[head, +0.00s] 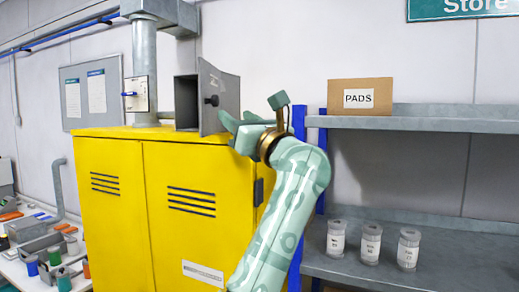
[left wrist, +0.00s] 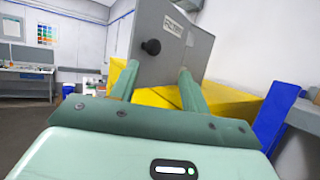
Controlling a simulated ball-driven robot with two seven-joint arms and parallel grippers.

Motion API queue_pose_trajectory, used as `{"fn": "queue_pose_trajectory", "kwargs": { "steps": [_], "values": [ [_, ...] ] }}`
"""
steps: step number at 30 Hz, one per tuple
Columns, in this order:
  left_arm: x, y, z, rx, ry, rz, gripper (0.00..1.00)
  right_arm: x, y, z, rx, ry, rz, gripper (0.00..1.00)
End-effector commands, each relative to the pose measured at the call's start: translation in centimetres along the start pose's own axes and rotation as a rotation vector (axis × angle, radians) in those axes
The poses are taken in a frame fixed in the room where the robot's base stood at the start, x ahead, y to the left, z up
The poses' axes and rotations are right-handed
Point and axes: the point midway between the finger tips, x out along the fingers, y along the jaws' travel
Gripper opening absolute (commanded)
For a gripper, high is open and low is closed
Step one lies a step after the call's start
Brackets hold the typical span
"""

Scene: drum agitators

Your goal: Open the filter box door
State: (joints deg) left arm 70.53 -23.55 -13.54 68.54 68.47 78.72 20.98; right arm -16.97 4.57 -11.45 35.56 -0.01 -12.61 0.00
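The grey filter box (head: 187,101) stands on top of the yellow cabinet. Its door (head: 222,85) is swung part way out, and the dark inside shows to the left of it. A round black knob (head: 211,100) sits on the door face. In the left wrist view the door (left wrist: 176,32) and knob (left wrist: 151,47) are just beyond my spread fingers. My left gripper (head: 235,130) is open and empty, close to the door's lower right part. In the left wrist view its fingers (left wrist: 158,80) point at the door, with the knob apart from them. My right gripper is not in view.
The yellow cabinet (head: 188,210) stands below the box. A vertical duct (head: 145,70) is left of the box. To the right, a shelf (head: 440,122) holds a PADS box (head: 360,97), with several jars below. A cluttered bench (head: 45,250) is at left.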

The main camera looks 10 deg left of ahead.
Motion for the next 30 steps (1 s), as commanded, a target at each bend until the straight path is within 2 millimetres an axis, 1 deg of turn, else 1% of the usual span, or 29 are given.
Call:
{"fn": "queue_pose_trajectory", "kwargs": {
  "steps": [1,3,6,9,12,16,27,29,30],
  "values": [
    [-1.6,0.1,-0.4,-0.002,-0.003,-0.001,0.46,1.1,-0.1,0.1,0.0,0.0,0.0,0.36],
    [-3.5,0.1,-0.3,-0.003,-0.003,-0.001,0.46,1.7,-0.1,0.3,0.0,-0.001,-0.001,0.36],
    [-5.7,0.2,-0.1,-0.003,-0.002,0.0,0.46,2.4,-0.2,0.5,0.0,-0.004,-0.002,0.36],
    [-7.2,0.3,0.0,-0.002,-0.002,0.001,0.46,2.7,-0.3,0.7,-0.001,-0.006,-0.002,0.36],
    [-8.2,0.3,0.2,-0.003,-0.002,0.002,0.46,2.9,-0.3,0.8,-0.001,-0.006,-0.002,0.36],
    [-8.7,0.4,0.3,-0.002,-0.002,0.002,0.46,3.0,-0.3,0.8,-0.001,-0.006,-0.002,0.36],
    [-8.7,0.4,0.3,-0.001,-0.002,0.002,0.46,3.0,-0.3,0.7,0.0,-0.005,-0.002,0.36],
    [-8.7,0.3,0.6,0.012,-0.017,0.0,0.46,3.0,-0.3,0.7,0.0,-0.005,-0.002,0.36],
    [-8.7,0.3,1.2,0.033,-0.047,0.0,0.46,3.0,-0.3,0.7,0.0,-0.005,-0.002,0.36]
  ]
}}
